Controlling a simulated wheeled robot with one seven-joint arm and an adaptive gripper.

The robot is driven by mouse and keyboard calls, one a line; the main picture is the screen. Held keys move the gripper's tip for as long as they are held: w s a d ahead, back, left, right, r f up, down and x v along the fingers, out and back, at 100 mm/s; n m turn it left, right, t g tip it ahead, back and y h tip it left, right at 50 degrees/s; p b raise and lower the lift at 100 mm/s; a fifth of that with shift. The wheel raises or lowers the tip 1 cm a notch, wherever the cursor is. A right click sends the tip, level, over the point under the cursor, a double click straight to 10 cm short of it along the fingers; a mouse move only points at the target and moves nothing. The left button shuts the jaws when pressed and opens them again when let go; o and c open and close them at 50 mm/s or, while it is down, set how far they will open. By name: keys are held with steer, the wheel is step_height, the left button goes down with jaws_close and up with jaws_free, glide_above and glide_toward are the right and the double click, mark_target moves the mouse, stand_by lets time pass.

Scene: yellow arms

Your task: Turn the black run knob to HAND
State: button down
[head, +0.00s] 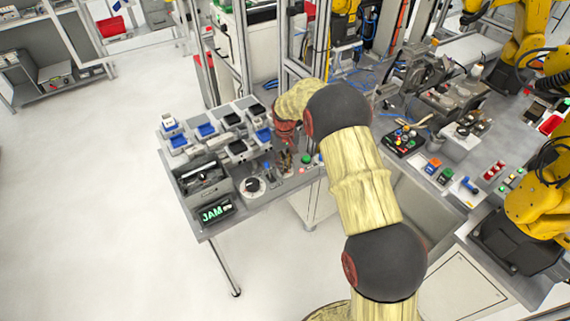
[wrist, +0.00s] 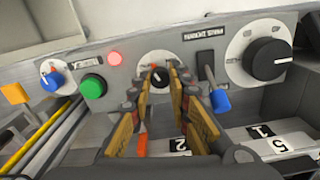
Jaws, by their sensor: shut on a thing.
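In the wrist view a small black knob (wrist: 158,77) sits on a white round dial (wrist: 150,62) on the grey panel. My gripper (wrist: 163,78) has its fingertips closed around this knob, one on each side. The fingers hide part of the dial, and its markings are too small to read. In the head view my gripper (head: 285,160) points down at the panel on the bench, and the small knob is hidden there. A larger black knob (wrist: 268,58) on a white dial is apart from the gripper, at right in the wrist view.
A blue-handled lever (wrist: 219,100) stands close right of my fingers. A green button (wrist: 93,87), a lit red lamp (wrist: 114,57) and a blue knob (wrist: 55,80) are at left. In the head view a JAM display (head: 215,212) and several small bins share the bench (head: 228,228).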

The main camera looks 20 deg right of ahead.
steer(key=shift+w+r+n, duration=0.1)
steer(key=shift+n, duration=1.8)
steer(key=c, duration=1.8)
jaws_free()
steer(key=shift+o, duration=0.7)
step_height(320, 180, up, 12)
